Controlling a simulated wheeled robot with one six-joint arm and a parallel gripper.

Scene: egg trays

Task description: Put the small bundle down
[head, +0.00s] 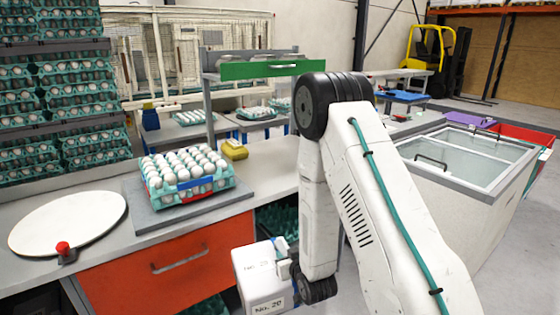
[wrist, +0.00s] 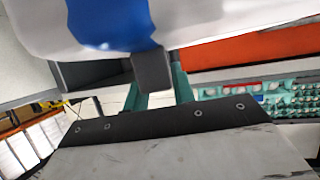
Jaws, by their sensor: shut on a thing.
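A white thing with a blue patch (wrist: 40,25), seemingly the small bundle, fills the top of the wrist view. It is very close to the camera and runs out of frame, so its full shape is hidden. My gripper (wrist: 152,75) is shut on it. One dark finger shows against its lower edge, and the other cannot be made out. In the head view the end of my arm hangs low in front of the counter, by the white block marked "No. 20" (head: 262,280). The fingers and the held thing cannot be made out clearly there.
A teal tray of white eggs (head: 188,192) with a blue and red band stands on a grey mat on the counter. A round white board (head: 68,222), a red button (head: 63,248) and a yellow box (head: 234,149) are nearby. An orange drawer (head: 170,262) is below.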

